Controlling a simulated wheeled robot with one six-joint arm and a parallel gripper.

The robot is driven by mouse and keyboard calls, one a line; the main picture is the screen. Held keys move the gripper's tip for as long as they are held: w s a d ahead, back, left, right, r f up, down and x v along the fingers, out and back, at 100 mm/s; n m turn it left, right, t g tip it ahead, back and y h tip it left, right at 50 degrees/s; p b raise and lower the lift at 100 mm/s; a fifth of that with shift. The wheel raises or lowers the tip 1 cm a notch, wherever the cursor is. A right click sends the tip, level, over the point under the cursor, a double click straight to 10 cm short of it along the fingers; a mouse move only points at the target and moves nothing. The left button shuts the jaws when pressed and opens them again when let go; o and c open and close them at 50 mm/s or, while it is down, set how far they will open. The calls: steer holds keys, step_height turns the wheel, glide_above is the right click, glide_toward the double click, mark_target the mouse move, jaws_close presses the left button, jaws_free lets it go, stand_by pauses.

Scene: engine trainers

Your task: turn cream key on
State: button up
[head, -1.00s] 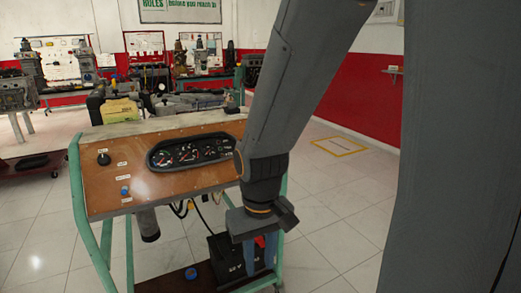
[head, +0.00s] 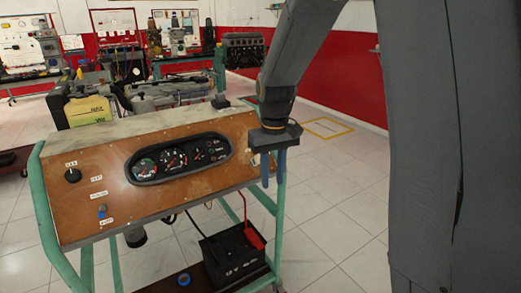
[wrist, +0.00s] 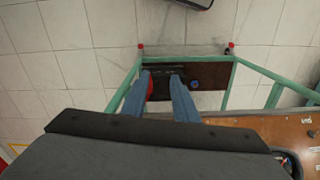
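The orange-brown control panel (head: 200,180) of the engine trainer stands at the left and centre of the head view. It carries a black round knob (head: 73,175), a small blue-topped control (head: 102,210) below it and a gauge cluster (head: 180,158). I cannot make out a cream-coloured key on it. My gripper (head: 273,168) hangs fingers-down near the panel's right end, apart from the knobs. In the wrist view its two blue fingers (wrist: 160,80) are apart with nothing between them. The panel's edge (wrist: 285,128) shows at the lower right there.
A black battery (head: 232,258) with a red clamp (head: 254,236) sits on the trainer's lower shelf. Green frame tubes (head: 48,215) flank the panel. Tiled floor (head: 335,215) is open to the right.

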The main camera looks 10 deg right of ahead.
step_height(320, 180, up, 5)
steer(key=n+p, duration=0.2)
steer(key=p, duration=0.1)
glide_above(258, 159)
steer(key=shift+w+d+f, duration=0.1)
steer(key=shift+w+d, duration=0.05)
steer(key=shift+w+f, duration=0.1)
steer(key=shift+w, duration=0.05)
steer(key=shift+f, duration=0.25)
steer(key=shift+f+p, duration=1.1)
steer(key=shift+f, duration=2.4)
jaws_close()
